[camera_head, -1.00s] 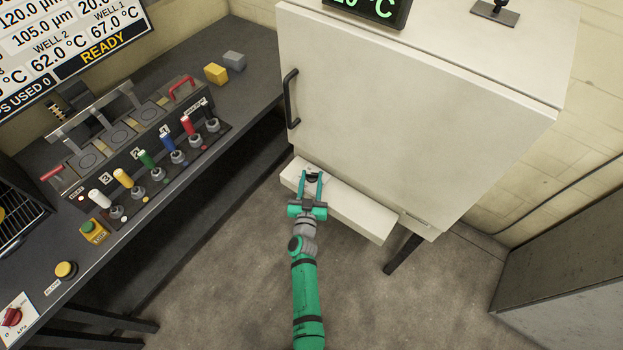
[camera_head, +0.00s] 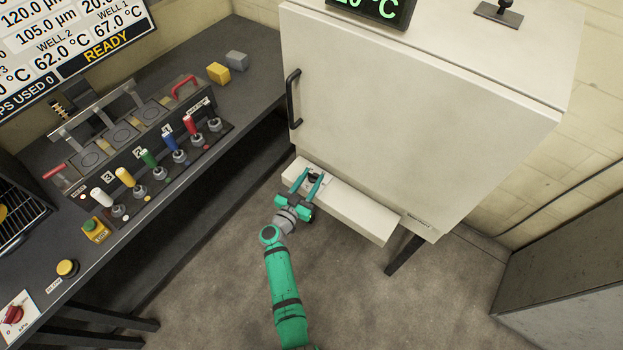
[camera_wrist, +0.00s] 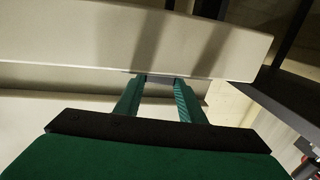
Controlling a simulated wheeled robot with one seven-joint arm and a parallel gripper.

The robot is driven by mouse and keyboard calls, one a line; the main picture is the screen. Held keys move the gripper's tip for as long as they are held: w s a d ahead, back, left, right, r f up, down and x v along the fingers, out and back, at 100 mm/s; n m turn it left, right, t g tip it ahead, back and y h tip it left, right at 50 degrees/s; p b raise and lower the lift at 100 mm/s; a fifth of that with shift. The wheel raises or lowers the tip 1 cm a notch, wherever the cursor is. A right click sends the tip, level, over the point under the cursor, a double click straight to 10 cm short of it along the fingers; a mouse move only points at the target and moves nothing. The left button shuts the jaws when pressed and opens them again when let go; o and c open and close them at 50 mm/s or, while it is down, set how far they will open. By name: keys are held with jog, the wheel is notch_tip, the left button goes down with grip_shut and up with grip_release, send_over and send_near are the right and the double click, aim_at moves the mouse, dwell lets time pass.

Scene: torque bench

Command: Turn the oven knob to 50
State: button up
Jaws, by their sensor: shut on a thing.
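The oven is the large white cabinet (camera_head: 410,105) with a black door handle (camera_head: 292,98). Its knob (camera_head: 313,179) is a small dark shape on the white panel (camera_head: 352,208) below the door, mostly hidden by my fingers. My gripper (camera_head: 310,182) is shut on the knob, its teal fingers on either side of it and tilted in the picture. The knob's scale cannot be read. A green display (camera_head: 365,10) on top is partly cut off.
At left a dark bench (camera_head: 232,100) carries coloured levers (camera_head: 148,158), several round knobs, a yellow block (camera_head: 218,73), a grey block (camera_head: 236,60) and push buttons. A grey cabinet (camera_head: 565,255) stands at right. The floor (camera_head: 400,315) in front of the oven is clear.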

jog(key=m+g+h, duration=0.2)
jog(key=m+h, duration=0.1)
jog(key=a+m+g+h, duration=0.1)
jog(key=g+h, duration=0.1)
jog(key=shift+w+r, duration=0.15)
jog(key=shift+w, duration=0.1)
jog(key=shift+w+m+g+h, duration=0.1)
jog(key=shift+m+g+h, duration=0.7)
jog(key=shift+g, duration=0.1)
jog(key=shift+w+m+g+h, duration=0.1)
jog(key=shift+m+g+h, duration=0.2)
jog(key=shift+m+g, duration=0.15)
jog(key=shift+a, duration=0.15)
jog(key=o, duration=1)
jog(key=shift+d, duration=0.2)
jog(key=shift+o, duration=0.2)
jog(key=shift+a, duration=0.1)
jog(key=v, duration=1)
jog(key=shift+a, duration=0.35)
